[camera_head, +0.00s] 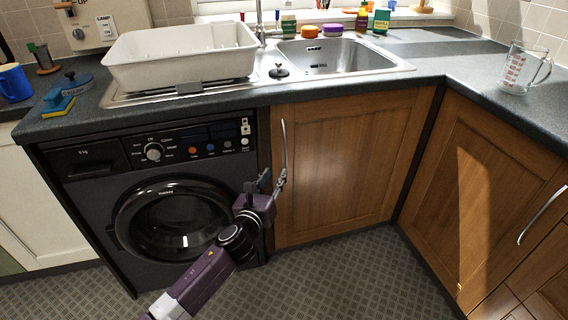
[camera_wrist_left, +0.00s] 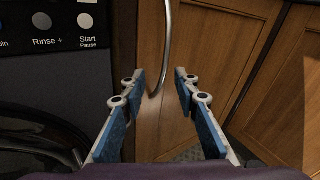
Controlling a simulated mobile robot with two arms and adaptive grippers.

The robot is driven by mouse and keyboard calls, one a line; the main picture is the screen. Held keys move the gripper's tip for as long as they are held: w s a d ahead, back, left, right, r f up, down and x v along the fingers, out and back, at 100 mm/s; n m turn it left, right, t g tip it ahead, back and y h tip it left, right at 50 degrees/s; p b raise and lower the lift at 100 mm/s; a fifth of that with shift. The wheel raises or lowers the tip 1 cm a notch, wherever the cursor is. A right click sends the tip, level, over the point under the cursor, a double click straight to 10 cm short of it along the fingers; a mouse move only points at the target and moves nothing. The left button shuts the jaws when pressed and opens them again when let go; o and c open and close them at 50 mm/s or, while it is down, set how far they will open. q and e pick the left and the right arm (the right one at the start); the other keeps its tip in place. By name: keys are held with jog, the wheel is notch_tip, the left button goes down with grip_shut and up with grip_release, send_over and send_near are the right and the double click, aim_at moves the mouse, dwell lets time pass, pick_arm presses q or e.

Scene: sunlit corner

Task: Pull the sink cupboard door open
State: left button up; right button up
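The sink cupboard door (camera_head: 345,165) is a brown wooden panel below the sink and looks shut. Its curved metal handle (camera_head: 284,145) runs upright along the door's left edge. My left gripper (camera_head: 273,180) is at the handle's lower end. In the left wrist view the handle (camera_wrist_left: 167,45) comes down into the gap between the fingers of my left gripper (camera_wrist_left: 160,75). The blue-padded fingers are apart, with space on both sides of the handle. I cannot tell whether either finger touches it. My right gripper is in neither view.
A black washing machine (camera_head: 175,200) stands directly left of the door. Another wooden cupboard (camera_head: 480,190) with a metal handle (camera_head: 540,215) stands at an angle on the right. The dark worktop (camera_head: 400,88) overhangs above. The patterned floor (camera_head: 350,280) before the door is clear.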

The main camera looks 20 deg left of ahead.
pick_arm(q)
jog(key=m+t, duration=0.1)
jog(key=m, duration=0.1)
send_near(285, 148)
jog(key=w, duration=0.2)
jog(key=w+b, duration=0.1)
jog(key=w, duration=0.4)
jog(key=shift+w+b, duration=0.35)
jog(key=shift+b, duration=0.05)
jog(key=shift+w, duration=0.75)
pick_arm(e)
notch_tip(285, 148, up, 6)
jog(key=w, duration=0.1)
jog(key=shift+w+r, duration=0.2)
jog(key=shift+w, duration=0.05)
pick_arm(q)
jog(key=shift+r, duration=0.1)
grip_shut()
